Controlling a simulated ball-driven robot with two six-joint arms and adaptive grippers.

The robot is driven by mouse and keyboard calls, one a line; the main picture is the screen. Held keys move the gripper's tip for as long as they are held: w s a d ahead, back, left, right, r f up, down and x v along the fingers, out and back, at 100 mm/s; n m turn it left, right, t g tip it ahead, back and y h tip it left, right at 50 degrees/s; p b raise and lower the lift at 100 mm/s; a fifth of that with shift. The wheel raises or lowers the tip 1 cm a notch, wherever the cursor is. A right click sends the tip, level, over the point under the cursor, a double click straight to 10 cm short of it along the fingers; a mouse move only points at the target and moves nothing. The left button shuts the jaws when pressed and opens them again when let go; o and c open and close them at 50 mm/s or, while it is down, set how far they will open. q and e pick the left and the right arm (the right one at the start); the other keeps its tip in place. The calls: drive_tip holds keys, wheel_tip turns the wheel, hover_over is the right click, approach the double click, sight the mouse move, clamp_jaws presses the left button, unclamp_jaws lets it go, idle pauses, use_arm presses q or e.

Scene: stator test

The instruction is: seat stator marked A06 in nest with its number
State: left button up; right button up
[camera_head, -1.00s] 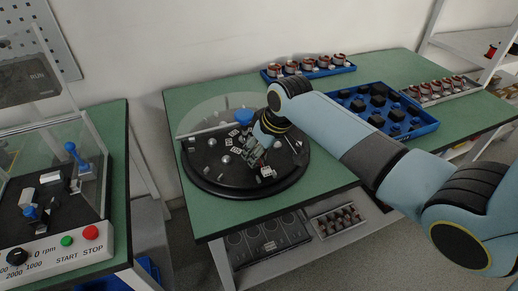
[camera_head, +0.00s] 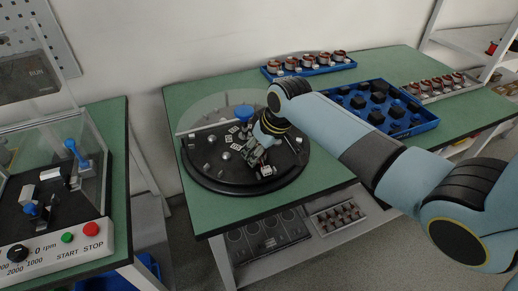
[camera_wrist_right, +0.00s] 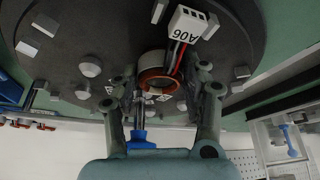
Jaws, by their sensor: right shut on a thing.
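The stator (camera_wrist_right: 156,72) shows in the right wrist view as a ring with copper windings. Red and black leads run from it to a white connector (camera_wrist_right: 190,24) marked A06. My right gripper (camera_wrist_right: 163,92) is shut on the stator, with one finger on each side. In the head view this gripper (camera_head: 257,157) is low over the black round plate (camera_head: 215,181), and its arm and fingers hide most of the stator. I cannot read any nest number on the plate or tell whether the stator touches it. My left gripper is not in view.
A blue tray (camera_head: 412,132) with black parts and two rows of other stators lie behind and right. A test bench (camera_head: 52,245) stands at left.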

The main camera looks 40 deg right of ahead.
drive_tip(key=o, duration=1.3)
drive_tip(key=shift+o, duration=0.2)
drive_tip(key=shift+s+r, duration=0.1)
drive_tip(key=shift+r, duration=0.1)
drive_tip(key=v, duration=1.1)
drive_tip(key=shift+r, duration=0.25)
drive_tip(key=shift+s, duration=0.15)
